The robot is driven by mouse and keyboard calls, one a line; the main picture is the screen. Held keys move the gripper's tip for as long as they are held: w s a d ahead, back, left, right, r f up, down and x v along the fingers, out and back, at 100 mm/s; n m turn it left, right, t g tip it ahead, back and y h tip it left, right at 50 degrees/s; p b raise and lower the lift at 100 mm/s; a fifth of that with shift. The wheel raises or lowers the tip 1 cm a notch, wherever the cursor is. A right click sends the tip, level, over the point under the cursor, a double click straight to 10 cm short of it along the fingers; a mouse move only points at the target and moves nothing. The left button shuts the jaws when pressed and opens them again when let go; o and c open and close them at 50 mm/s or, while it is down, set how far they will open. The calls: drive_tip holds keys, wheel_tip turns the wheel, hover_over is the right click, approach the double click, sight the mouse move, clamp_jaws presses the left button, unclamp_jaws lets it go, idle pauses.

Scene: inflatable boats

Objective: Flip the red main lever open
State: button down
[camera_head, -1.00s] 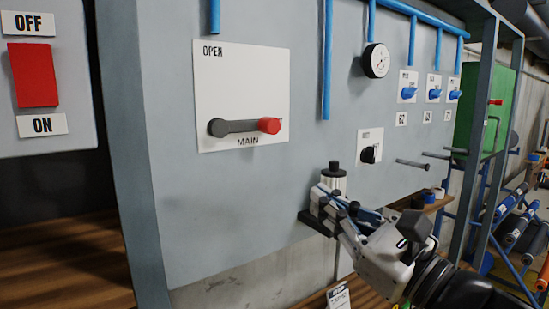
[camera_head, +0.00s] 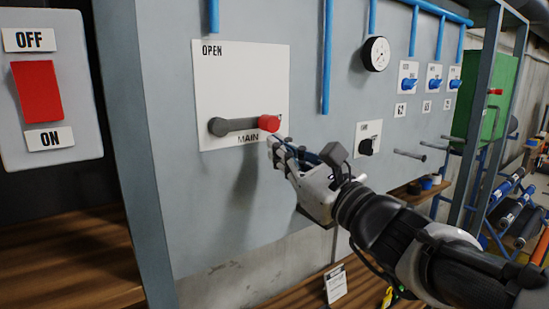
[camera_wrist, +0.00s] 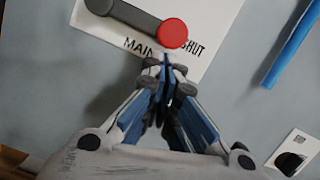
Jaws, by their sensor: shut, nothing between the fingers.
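The main lever (camera_head: 236,126) is a dark grey bar with a red end knob (camera_head: 269,123). It lies roughly horizontal on a white plate (camera_head: 240,75) marked OPEN at the top and MAIN below. In the wrist view the red knob (camera_wrist: 172,34) points toward the word SHUT. My gripper (camera_head: 273,143) is shut and empty, just below the red knob. In the wrist view my fingertips (camera_wrist: 166,66) meet right under the knob; I cannot tell whether they touch it.
A red OFF/ON switch (camera_head: 37,91) is at the left. A blue pipe (camera_head: 326,60) runs down right of the plate. A gauge (camera_head: 375,54), a black knob (camera_head: 367,146), small blue valves (camera_head: 408,84) and a protruding rod (camera_head: 409,155) are further right. The panel below the lever is clear.

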drive_tip(key=shift+w+f, duration=0.1)
drive_tip(key=shift+w, duration=0.1)
drive_tip(key=shift+s, duration=0.15)
drive_tip(key=shift+d+r+n+b, duration=0.1)
drive_tip(key=shift+r+n+b, duration=0.25)
drive_tip(key=shift+n, duration=0.15)
